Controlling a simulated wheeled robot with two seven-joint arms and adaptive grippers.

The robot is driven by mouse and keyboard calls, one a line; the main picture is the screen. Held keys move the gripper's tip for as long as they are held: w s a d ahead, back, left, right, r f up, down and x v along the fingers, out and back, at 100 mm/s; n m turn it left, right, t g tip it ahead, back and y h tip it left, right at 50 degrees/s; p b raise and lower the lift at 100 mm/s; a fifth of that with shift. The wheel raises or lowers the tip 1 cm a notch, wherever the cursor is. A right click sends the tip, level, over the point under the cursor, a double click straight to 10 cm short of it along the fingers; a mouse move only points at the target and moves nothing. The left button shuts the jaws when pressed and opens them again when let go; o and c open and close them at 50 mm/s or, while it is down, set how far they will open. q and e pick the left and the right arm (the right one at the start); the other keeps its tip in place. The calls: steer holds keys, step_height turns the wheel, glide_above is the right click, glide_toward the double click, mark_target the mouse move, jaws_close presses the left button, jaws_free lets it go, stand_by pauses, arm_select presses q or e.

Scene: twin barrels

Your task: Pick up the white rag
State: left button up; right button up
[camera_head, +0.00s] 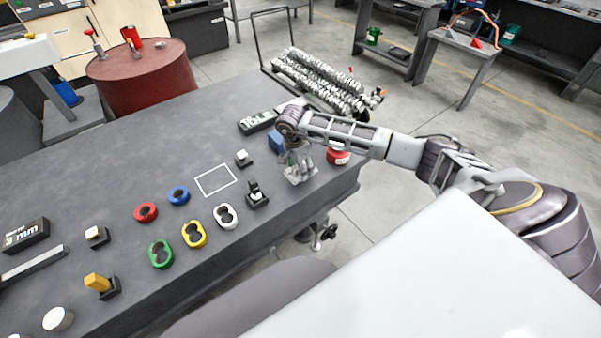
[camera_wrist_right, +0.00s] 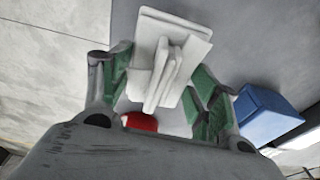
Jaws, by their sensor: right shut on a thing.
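The white rag (camera_wrist_right: 165,70) is bunched and folded between the green-padded fingers of my right gripper (camera_wrist_right: 160,85) in the right wrist view. The fingers are shut on it, with flat parts of the rag spreading beyond the fingertips. In the head view the rag (camera_head: 301,175) shows as a small pale shape under my right gripper (camera_head: 296,164), near the table's right end. I cannot tell whether the rag still touches the table. My left gripper is in neither view.
A blue box (camera_head: 276,141) and a red-and-white item (camera_head: 338,156) stand close beside my right gripper. A black block with a white peg (camera_head: 257,194) and several coloured rings lie left on the grey table (camera_head: 120,195). The table's edge is close by.

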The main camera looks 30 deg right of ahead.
step_height(320, 180, up, 5)
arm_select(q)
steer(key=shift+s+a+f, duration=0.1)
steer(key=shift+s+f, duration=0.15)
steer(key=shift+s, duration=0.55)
arm_select(e)
steer(key=shift+r, duration=0.6)
steer(key=o, duration=0.5)
steer(key=c, duration=0.4)
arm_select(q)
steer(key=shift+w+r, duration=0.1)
